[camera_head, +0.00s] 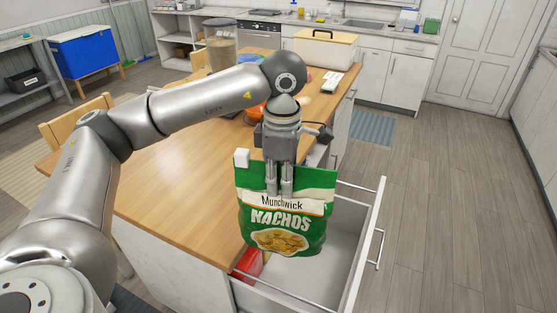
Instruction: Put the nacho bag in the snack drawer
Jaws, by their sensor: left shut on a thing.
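The green nacho bag (286,222) hangs upright from my left gripper (280,192). The gripper's fingers point down and are shut on the bag's upper part. The bag is in front of and partly over the open snack drawer (311,270), which is pulled out from the wooden-topped island. The bag hides part of the drawer's inside, and I cannot tell how far its bottom is above the drawer floor. A red item (249,263) lies in the left part of the drawer. My right gripper is not in view.
The island's wooden top (180,185) lies left of the drawer. A clear container (221,45), a lidded box (325,47) and an orange item (256,112) stand on it. The drawer's metal handle (378,250) sticks out to the right. Open floor (455,200) lies beyond it.

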